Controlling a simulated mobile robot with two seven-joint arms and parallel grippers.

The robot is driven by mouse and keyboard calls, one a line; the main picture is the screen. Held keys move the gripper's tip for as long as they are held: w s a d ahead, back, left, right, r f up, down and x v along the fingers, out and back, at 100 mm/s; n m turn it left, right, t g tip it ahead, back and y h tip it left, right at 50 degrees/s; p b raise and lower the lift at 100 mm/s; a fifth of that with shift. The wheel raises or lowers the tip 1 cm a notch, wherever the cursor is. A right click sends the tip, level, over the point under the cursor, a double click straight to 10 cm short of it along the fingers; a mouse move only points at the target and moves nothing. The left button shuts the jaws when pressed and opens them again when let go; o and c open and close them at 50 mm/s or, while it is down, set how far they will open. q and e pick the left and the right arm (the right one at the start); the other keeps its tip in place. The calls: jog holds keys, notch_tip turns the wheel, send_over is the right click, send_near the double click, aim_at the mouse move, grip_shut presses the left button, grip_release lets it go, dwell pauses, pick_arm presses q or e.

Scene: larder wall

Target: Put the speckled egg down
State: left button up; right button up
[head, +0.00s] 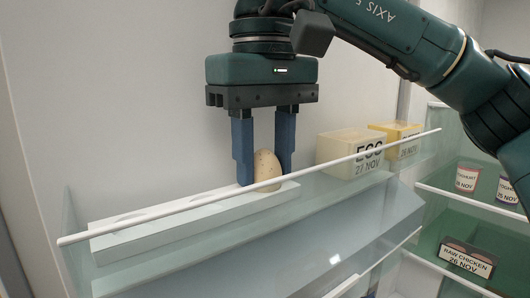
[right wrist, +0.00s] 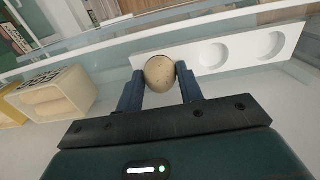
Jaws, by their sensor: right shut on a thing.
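The speckled egg (head: 267,169) is tan with small dark spots. It is between the blue fingers of my right gripper (head: 262,170), which is shut on it. The egg is upright at the right end of a white egg rack (head: 150,226) with round hollows. In the right wrist view the egg (right wrist: 160,72) shows between the fingertips, and two empty hollows show beside it in the rack (right wrist: 290,32). My left gripper is not in view.
A white rail (head: 330,164) runs along the front of the glass shelf. An EGG box (head: 342,168) dated 27 NOV stands right of the gripper, with a yellow box (head: 390,129) beyond it. Tubs (head: 467,178) and a RAW CHICKEN pack (head: 466,257) sit on shelves at right.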

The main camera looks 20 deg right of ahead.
jog(key=o, duration=1.1)
jog(key=shift+r, duration=6.05)
